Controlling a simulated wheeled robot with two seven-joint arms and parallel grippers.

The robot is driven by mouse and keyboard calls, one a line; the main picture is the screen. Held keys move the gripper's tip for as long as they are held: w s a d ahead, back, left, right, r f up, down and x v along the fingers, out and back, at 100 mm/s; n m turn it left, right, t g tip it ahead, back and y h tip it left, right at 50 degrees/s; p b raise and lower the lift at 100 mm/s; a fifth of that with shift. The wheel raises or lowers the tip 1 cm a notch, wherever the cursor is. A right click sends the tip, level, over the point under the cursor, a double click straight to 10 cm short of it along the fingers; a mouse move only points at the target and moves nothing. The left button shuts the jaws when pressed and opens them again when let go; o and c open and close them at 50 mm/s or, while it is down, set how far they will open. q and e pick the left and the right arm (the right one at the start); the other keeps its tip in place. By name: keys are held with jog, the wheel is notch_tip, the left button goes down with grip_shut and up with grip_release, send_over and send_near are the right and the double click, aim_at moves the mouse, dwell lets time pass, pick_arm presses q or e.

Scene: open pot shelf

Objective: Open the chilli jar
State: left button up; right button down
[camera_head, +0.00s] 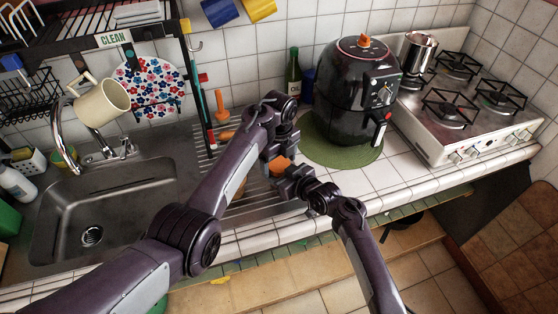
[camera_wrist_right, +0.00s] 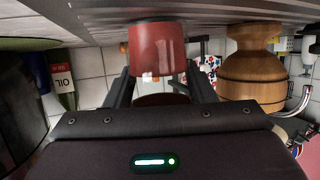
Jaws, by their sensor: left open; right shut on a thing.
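The chilli jar (camera_wrist_right: 157,50) is a red cylinder in the right wrist view, which is upside down, so the jar's base is at the top by the ribbed drainboard. A brownish round part (camera_wrist_right: 160,100) shows beyond its other end, mostly hidden by my gripper body. My right gripper (camera_wrist_right: 161,80) is shut on the jar, with a finger on each side. In the head view a small orange-red patch of the jar (camera_head: 280,167) shows between my two grippers. My left gripper (camera_head: 277,150) is open, just above and beside it; its fingertips are hard to make out.
A turned wooden vessel (camera_wrist_right: 252,70) stands close beside the jar. A black air fryer (camera_head: 357,90) on a green mat (camera_head: 325,152) is behind right. The sink (camera_head: 110,200) lies left, the stove (camera_head: 460,105) right. A green bottle (camera_head: 293,72) stands at the wall.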

pick_arm(q)
notch_tip(320, 180, up, 8)
jog(key=shift+f, duration=0.1)
jog(key=shift+c, duration=0.4)
jog(key=shift+f, duration=3.9)
jog(key=c, duration=0.8)
jog(key=o, duration=0.9)
